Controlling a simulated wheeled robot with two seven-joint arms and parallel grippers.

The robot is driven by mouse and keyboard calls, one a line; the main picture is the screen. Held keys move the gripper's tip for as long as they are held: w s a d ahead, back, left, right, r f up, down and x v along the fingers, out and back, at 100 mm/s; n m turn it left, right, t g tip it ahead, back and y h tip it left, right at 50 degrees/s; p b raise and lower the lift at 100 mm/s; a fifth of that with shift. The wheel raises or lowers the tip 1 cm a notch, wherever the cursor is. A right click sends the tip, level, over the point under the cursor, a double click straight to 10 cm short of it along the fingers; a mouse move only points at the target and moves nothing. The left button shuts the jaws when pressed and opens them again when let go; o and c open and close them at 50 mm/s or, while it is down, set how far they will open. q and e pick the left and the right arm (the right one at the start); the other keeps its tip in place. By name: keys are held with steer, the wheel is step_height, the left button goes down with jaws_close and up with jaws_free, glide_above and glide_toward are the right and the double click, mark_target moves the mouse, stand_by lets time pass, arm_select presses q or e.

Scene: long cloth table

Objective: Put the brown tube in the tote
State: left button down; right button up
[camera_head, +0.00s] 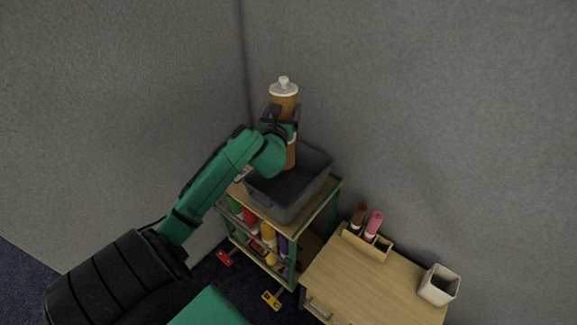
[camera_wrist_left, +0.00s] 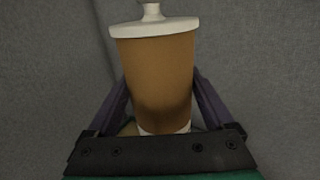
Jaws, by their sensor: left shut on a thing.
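The brown tube (camera_head: 285,100) with a white cap and knob stands roughly upright in my left gripper (camera_head: 281,122). In the left wrist view the tube (camera_wrist_left: 158,75) fills the middle, with a finger of the left gripper (camera_wrist_left: 160,105) along each side, shut on it. In the head view the tube's lower end is over the back left part of the dark grey tote (camera_head: 290,208). I cannot tell whether its base is above the rim or inside. The tote stands on a wooden-topped rack. My right gripper is not in view.
The rack (camera_head: 264,242) holds several coloured bottles on its lower shelf. A wooden table (camera_head: 375,290) at the lower right carries a wooden holder (camera_head: 366,245) with a brown and a pink tube, and a white square bin (camera_head: 438,285). Grey walls stand close behind.

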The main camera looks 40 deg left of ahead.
arm_select(q)
steer(key=f+b, duration=0.1)
steer(key=f, duration=0.4)
steer(key=f+b, duration=0.1)
steer(key=f, duration=1.1)
steer(key=shift+s+d+b, duration=0.25)
steer(key=shift+s+b, duration=0.1)
steer(key=shift+b, duration=0.05)
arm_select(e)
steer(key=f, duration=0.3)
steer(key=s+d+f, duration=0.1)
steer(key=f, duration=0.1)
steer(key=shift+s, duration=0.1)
arm_select(q)
jaws_free()
steer(key=shift+f, duration=0.1)
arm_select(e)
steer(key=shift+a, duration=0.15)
arm_select(q)
steer(key=shift+s, duration=0.1)
